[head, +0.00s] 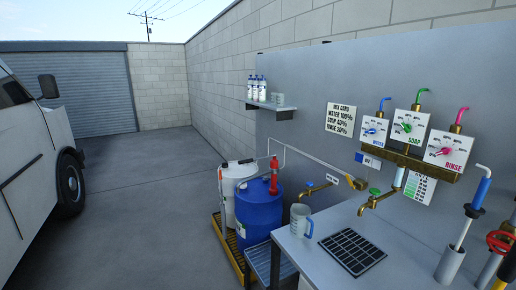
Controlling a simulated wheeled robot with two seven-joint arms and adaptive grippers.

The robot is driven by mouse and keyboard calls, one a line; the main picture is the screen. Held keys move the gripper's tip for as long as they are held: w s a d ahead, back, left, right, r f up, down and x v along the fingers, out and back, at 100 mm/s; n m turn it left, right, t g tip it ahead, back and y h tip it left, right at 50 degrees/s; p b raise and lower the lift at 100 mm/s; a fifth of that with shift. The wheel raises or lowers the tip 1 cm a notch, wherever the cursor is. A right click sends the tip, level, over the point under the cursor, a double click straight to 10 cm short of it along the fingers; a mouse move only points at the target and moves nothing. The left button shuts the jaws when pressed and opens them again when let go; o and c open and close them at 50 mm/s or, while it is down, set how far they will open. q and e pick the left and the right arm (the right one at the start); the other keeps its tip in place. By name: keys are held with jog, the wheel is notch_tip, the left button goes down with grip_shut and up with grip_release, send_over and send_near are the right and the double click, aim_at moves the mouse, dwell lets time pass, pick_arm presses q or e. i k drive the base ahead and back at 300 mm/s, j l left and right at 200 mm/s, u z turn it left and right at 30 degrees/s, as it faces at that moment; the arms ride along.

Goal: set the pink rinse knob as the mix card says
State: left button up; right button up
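The pink rinse knob (444,151) sits on the white plate labelled RINSE (459,167), the rightmost of three dial plates. Its pointer setting is too small to read. The mix card (340,119) on the grey panel reads WATER 100%, SOAP 40%, RINSE 20%. The green soap knob (407,127) and blue water knob (371,131) are on the plates to its left. Neither gripper can be made out. A dark shape at the lower right edge is cut off and I cannot tell what it is.
A brass manifold (408,162) runs below the plates. The counter holds a measuring jug (300,220), a black drain grate (352,251) and a blue-handled tool in a holder (450,266). A blue drum (259,214) stands left.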

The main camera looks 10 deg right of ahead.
aim_at(446, 150)
jog(key=z, duration=1.5)
